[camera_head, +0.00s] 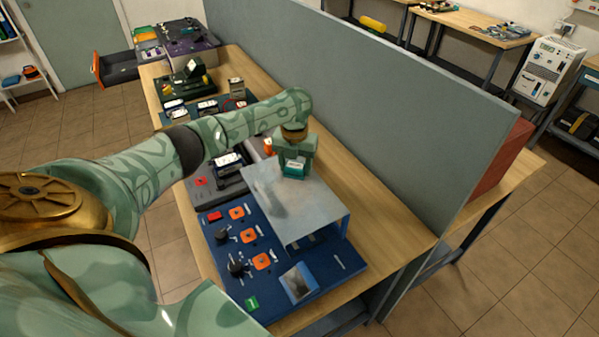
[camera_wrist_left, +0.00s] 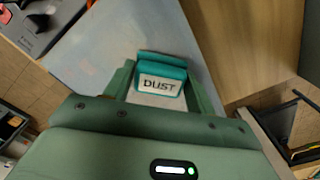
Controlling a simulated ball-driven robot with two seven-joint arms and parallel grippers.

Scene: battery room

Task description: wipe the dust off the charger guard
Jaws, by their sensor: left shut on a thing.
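The charger guard (camera_head: 318,212) is a pale grey sheet cover standing over the blue charger board (camera_head: 235,285). Its top has darker smudges toward its left part. My left gripper (camera_head: 295,163) is over the far end of the guard's top. It is shut on a teal duster (camera_head: 294,168) with a white label. In the left wrist view the duster (camera_wrist_left: 161,76) reads "DUST" and sits between the two fingers, over the guard's grey surface (camera_wrist_left: 110,50). I cannot tell whether it touches the guard. My right gripper is not in view.
A tall grey partition (camera_head: 390,120) runs along the right of the wooden bench (camera_head: 395,238). Grey and green boards with devices (camera_head: 190,90) stand farther back on the bench. Orange and black switches (camera_head: 262,261) stick up beside the guard. Bare wood lies between guard and partition.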

